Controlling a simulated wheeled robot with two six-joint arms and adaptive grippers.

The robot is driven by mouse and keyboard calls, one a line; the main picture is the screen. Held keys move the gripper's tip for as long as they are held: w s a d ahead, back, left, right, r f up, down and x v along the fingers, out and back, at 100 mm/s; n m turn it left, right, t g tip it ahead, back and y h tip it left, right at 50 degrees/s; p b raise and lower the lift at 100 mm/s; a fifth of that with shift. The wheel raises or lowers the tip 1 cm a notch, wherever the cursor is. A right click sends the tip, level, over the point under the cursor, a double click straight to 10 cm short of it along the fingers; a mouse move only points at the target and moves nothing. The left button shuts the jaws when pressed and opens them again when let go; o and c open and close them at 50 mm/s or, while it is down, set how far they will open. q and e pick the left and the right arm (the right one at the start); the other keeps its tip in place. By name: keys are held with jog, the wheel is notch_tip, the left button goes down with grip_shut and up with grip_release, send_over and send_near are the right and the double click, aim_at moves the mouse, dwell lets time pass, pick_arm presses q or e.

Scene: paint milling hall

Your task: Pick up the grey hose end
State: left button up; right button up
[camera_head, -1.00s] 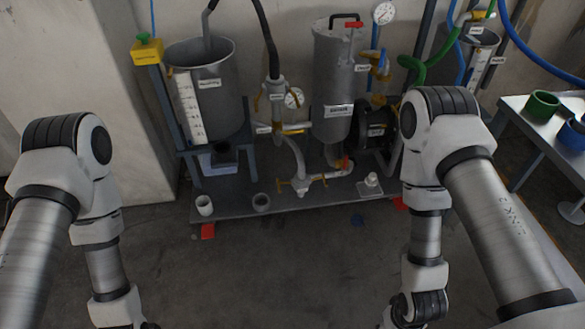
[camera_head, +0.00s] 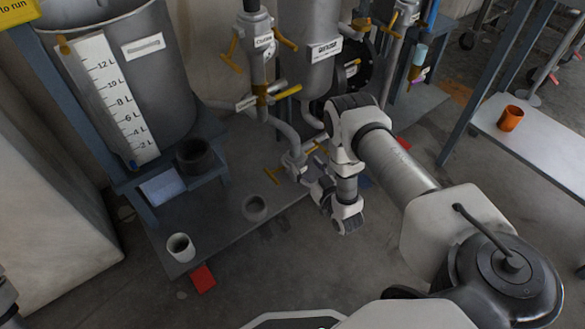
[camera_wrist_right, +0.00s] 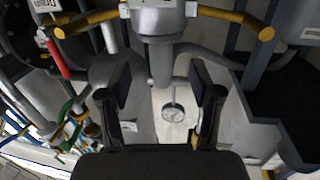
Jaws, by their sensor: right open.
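I cannot tell for sure which part is the grey hose end. A short grey open-topped piece (camera_head: 255,207) sits on the cart's deck in the head view. A grey pipe (camera_wrist_right: 160,62) hangs below a fitting with yellow handles, beyond my fingertips in the wrist view. My right gripper (camera_wrist_right: 162,88) is open, with both dark fingers apart and nothing visibly held. In the head view my right wrist is beside the low valve (camera_head: 294,163) at the cart's front, and the fingers are hard to make out there. My left gripper is out of view.
A large grey tank (camera_head: 150,75) with a litre scale stands at the left. A dark cup (camera_head: 195,157) and a white cup (camera_head: 180,247) are near it. An orange cup (camera_head: 510,118) stands on the right table (camera_head: 545,150).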

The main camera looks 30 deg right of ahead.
aim_at(297, 154)
jog(key=w+b, duration=0.2)
jog(key=w, duration=0.1)
jog(key=w+b, duration=0.2)
jog(key=w, duration=0.2)
jog(key=shift+w+d+f, duration=0.1)
jog(key=shift+w+d, duration=0.1)
jog(key=shift+w, duration=0.3)
jog(key=shift+r, duration=0.25)
grip_shut()
